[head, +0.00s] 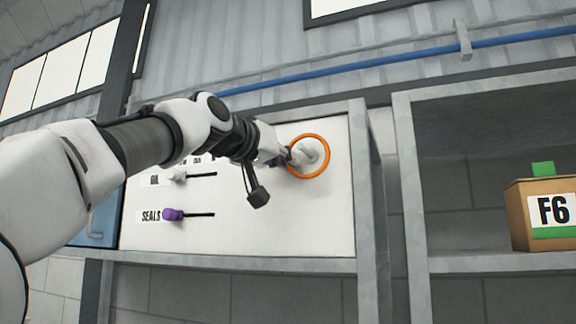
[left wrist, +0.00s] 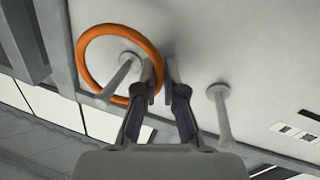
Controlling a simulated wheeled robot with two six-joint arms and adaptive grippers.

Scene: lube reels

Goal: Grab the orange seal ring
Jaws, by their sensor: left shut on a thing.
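The orange seal ring (head: 328,157) is at the upper right of a white panel (head: 270,220). It encircles a pale peg (head: 312,150) that sticks out of the panel. In the left wrist view the ring (left wrist: 80,62) also shows around the peg (left wrist: 121,76). My left gripper (head: 285,157) is at the ring's left side in the head view. In the left wrist view the left gripper (left wrist: 161,72) is shut on the ring's right rim, which is partly hidden by the fingers. My right gripper is not in view.
A second, bare peg (left wrist: 222,112) stands near my fingers in the left wrist view. A purple knob (head: 172,214) by the SEALS label and a white knob (head: 177,175) are on the panel. A box marked F6 (head: 522,220) sits on the right shelf.

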